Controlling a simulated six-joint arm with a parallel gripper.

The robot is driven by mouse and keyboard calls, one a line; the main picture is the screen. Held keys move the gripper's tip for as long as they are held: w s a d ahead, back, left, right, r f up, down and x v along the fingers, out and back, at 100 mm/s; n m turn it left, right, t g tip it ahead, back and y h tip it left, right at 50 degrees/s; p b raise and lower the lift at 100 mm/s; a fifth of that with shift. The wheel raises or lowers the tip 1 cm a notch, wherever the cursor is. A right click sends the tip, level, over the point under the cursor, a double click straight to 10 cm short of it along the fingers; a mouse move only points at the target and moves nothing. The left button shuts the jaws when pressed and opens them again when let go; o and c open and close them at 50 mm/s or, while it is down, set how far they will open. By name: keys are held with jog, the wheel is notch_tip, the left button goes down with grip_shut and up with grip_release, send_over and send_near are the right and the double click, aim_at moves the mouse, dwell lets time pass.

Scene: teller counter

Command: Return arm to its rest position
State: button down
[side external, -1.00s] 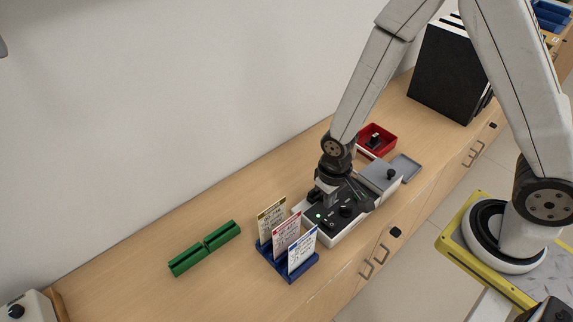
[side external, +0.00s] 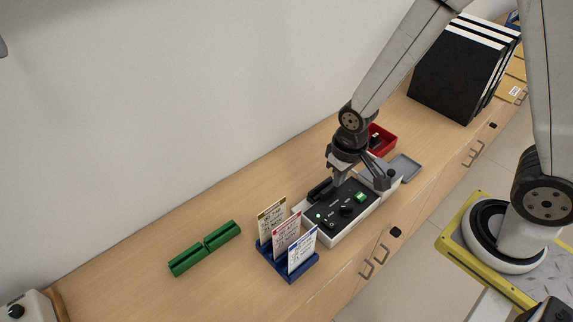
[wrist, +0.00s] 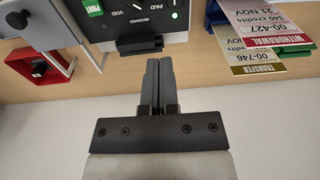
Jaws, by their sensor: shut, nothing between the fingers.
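My gripper (wrist: 159,88) is shut and empty, its two fingers together in the wrist view. In the side view my gripper (side external: 338,186) is above the back edge of a white machine with a black control panel (side external: 329,222). The panel shows a green button, a knob and a small green light, and it also appears in the wrist view (wrist: 125,25). Whether the fingertips touch the machine cannot be told. My arm partly hides the machine's far end.
A blue rack (side external: 287,266) holding several cards stands left of the machine. A red tray (side external: 382,140) and a grey plate (side external: 405,168) are beyond the machine, with black binders (side external: 455,75) at the back. The left counter is mostly clear.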

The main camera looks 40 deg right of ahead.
jog(key=s+d+r+t, duration=0.1)
jog(key=s+d+r, duration=0.1)
jog(key=d+r, duration=0.3)
notch_tip(320, 180, up, 3)
jog(key=shift+s+r+t, duration=0.1)
jog(key=shift+s+t, duration=0.25)
jog(key=shift+t, duration=0.05)
jog(key=shift+d, duration=0.1)
dwell(0.6)
